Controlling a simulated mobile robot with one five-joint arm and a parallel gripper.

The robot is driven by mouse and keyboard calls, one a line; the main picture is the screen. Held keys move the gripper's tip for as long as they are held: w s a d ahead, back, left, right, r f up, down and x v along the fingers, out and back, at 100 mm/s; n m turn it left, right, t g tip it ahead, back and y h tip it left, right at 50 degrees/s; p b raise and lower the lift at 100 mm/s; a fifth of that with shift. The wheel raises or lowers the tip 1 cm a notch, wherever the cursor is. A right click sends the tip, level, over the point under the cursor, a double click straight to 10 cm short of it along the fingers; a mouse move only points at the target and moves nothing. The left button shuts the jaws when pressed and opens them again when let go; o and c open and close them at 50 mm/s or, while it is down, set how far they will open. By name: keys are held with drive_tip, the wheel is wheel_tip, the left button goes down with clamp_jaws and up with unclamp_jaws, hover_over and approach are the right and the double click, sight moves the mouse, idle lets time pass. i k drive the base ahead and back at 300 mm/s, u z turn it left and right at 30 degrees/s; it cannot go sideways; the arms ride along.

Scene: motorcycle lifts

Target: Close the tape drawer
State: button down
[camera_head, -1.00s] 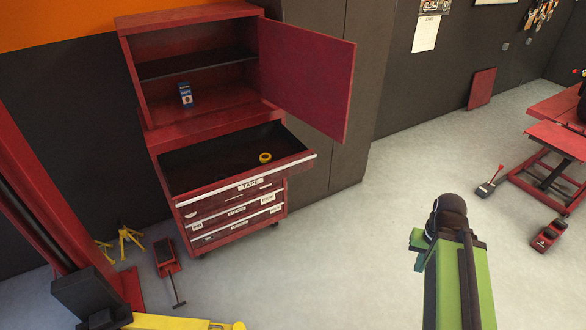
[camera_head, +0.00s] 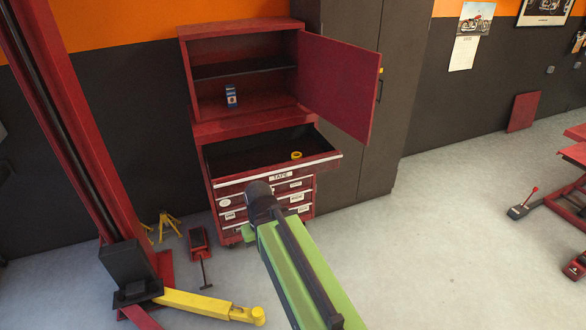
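The tape drawer (camera_head: 282,176), with a white strip and a "TAPE" label on its front, is pulled out of the red tool cabinet (camera_head: 205,133). A yellow tape roll (camera_head: 296,155) lies inside it at the right. My green arm reaches up from the bottom of the view, and its dark end shows in front of the lower drawers, below the tape drawer front. I cannot tell from this view whether it touches the cabinet. My gripper's fingers are not visible.
The cabinet's upper door (camera_head: 338,85) stands open to the right, above the drawer. A blue-and-white box (camera_head: 231,96) stands inside. A red lift post with a yellow arm (camera_head: 205,305) is at the left.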

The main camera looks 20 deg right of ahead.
sight(230, 173)
drive_tip(key=i, duration=1)
drive_tip(key=u, duration=0.05)
